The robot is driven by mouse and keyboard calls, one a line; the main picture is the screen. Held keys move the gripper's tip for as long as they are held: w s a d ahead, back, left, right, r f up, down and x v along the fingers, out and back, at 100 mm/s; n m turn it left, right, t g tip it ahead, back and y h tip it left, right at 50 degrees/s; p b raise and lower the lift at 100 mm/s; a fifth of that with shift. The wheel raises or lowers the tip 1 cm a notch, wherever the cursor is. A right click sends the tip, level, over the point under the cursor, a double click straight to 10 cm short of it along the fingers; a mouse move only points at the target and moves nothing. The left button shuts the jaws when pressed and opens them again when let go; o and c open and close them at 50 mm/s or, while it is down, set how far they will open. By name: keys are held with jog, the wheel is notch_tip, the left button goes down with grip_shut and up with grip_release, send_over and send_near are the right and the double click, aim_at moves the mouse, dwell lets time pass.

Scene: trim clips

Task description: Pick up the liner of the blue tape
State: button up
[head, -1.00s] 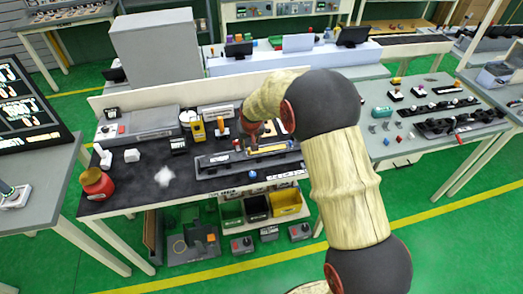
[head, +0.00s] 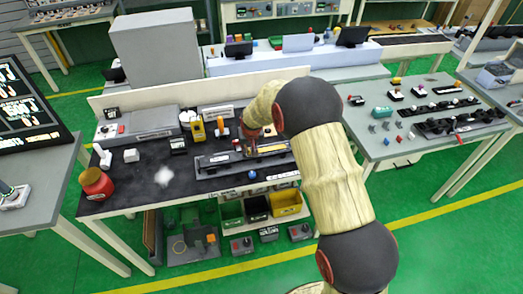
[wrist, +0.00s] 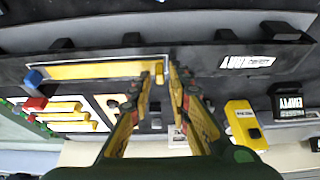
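A long yellow strip with a pale border (wrist: 105,70) lies on the dark grey fixture (wrist: 215,62) in the wrist view. It also shows in the head view (head: 270,149), partly behind my arm. A small blue piece (wrist: 33,77) sits by the strip's left end, with a red piece (wrist: 35,104) beside it. I cannot tell which part is the blue tape's liner. My gripper (wrist: 167,75) is at the strip's right end, its fingertips apart by a narrow gap. I see nothing clearly held between them. In the head view my gripper (head: 248,134) is mostly hidden.
A yellow device (wrist: 243,124) and a black labelled box (wrist: 288,102) stand right of my fingers. A red jar (head: 95,184) stands at the dark bench's left end. Green, black and yellow bins (head: 285,204) sit below. A side table (head: 420,125) with small parts is at right.

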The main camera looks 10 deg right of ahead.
grip_shut()
jog(key=shift+w+r, duration=0.1)
jog(key=shift+r, duration=0.5)
notch_tip(320, 180, up, 2)
jog(key=shift+r, duration=0.15)
jog(key=s+d+r, duration=0.1)
jog(key=s+r, duration=0.8)
jog(key=s, duration=0.5)
jog(key=shift+r+p, duration=0.25)
jog(key=shift+p, duration=0.2)
